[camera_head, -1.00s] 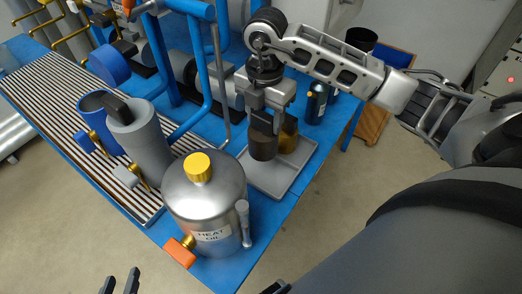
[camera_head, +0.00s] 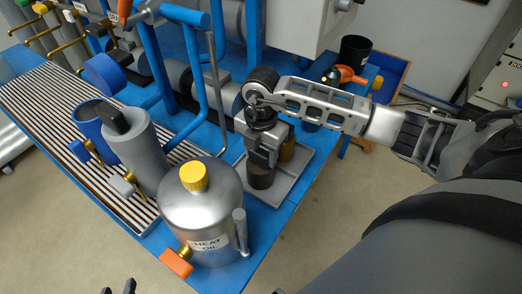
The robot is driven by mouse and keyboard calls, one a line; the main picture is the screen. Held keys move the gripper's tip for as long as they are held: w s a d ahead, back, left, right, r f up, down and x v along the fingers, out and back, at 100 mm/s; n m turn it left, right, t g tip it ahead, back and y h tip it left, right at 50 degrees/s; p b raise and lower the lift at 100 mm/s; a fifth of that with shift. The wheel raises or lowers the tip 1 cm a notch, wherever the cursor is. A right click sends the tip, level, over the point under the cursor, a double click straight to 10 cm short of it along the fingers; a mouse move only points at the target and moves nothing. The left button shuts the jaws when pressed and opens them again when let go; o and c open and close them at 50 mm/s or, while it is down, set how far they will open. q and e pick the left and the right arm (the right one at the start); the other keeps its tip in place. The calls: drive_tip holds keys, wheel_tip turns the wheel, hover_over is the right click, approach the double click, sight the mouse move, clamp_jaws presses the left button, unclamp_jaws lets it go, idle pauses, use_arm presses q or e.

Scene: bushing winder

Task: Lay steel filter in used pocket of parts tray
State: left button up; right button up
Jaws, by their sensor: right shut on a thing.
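My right gripper (camera_head: 262,164) points down over the grey parts tray (camera_head: 283,193) and is shut on a dark brown cylinder, which looks like the steel filter (camera_head: 260,179). The filter is upright, within the tray's outline at its left side. I cannot tell whether its bottom touches the tray floor. A golden-brown cylinder (camera_head: 287,149) stands in the tray just behind, partly hidden by my gripper. The tray's pocket divisions are mostly hidden. My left gripper (camera_head: 118,289) shows only its fingertips at the bottom edge, apart and empty.
A steel heat oil tank (camera_head: 203,220) with a yellow cap stands close left of the tray. Blue pipes (camera_head: 212,85) rise behind. A black cup (camera_head: 354,52) and an orange-handled item (camera_head: 349,75) are at the back right. The blue table's edge runs right of the tray.

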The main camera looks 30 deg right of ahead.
drive_tip(key=o, duration=1.3)
drive_tip(key=shift+f, duration=0.1)
use_arm(q)
drive_tip(key=shift+r, duration=0.1)
use_arm(e)
drive_tip(key=shift+r, duration=0.35)
use_arm(q)
drive_tip(key=shift+p, duration=0.45)
use_arm(e)
wheel_tip(320, 180, up, 12)
drive_tip(key=shift+f, duration=0.15)
use_arm(q)
drive_tip(key=shift+r, duration=0.1)
